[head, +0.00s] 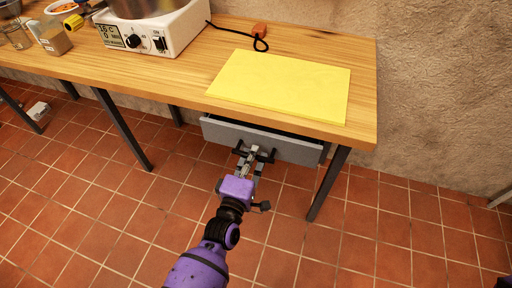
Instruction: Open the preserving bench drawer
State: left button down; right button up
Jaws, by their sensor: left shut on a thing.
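The grey drawer (298,148) hangs under the right end of the wooden bench (363,80). It is pulled out somewhat, with a dark gap between its front and the bench top. A dark handle sits on its front. My left gripper (251,152) is at the middle of the drawer front and is shut on the handle, which its fingers partly hide. The drawer's inside cannot be made out. My right gripper is not in view.
A yellow mat (280,84) lies on the bench above the drawer. A white heating unit (160,32) with a pot stands to its left, and an orange-handled object (259,29) with a black cord lies behind. Dark bench legs (328,184) flank the drawer. The tiled floor in front is clear.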

pick_arm(q)
jog(key=p+v, duration=0.1)
jog(key=v, duration=2)
jog(key=shift+s+p, duration=0.3)
jog(key=shift+a+r, duration=0.1)
jog(key=shift+r, duration=0.05)
jog(key=c, duration=1.8)
grip_release()
jog(key=shift+o, duration=0.2)
jog(key=v, duration=1.2)
